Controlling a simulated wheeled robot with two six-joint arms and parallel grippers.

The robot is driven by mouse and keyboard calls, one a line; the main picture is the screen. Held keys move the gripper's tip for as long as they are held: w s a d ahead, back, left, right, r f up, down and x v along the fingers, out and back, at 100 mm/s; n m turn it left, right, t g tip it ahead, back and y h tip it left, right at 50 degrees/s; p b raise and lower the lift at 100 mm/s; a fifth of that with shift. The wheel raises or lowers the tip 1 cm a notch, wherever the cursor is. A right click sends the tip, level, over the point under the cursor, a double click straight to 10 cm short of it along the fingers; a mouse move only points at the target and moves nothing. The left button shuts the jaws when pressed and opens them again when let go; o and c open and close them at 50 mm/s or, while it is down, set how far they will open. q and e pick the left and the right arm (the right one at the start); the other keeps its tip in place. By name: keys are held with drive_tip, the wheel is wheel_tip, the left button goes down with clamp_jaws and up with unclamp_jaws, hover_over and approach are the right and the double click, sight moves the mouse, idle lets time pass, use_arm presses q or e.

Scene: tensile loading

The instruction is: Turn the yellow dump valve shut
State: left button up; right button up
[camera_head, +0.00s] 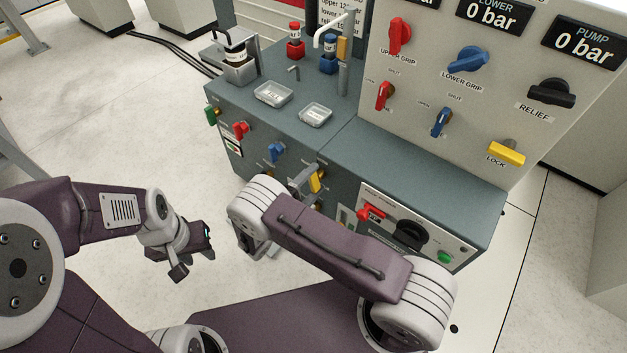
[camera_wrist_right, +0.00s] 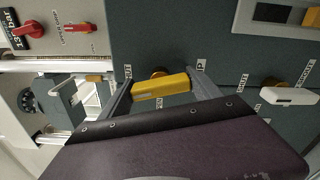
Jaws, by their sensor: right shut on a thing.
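The yellow dump valve handle (camera_head: 316,181) is on the front of the grey-green cabinet, and it also shows in the right wrist view (camera_wrist_right: 160,88). There it lies lengthwise between the two fingers of my right gripper (camera_wrist_right: 165,90), which is shut on it. A SHUT label is beside its left end, and another label is partly hidden by a finger. In the head view my right gripper (camera_head: 305,180) is at the cabinet front, partly hidden by my own arm. My left gripper (camera_head: 195,258) is empty over the floor at left, its fingers apart.
A control panel with a red switch (camera_head: 370,213) and black knob (camera_head: 410,234) is to the right. A yellow LOCK handle (camera_head: 507,153) is on the upright panel.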

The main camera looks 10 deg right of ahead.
use_arm(q)
drive_tip(key=shift+r, duration=0.15)
use_arm(e)
drive_tip(key=shift+m, duration=1.3)
drive_tip(key=o, duration=1.4)
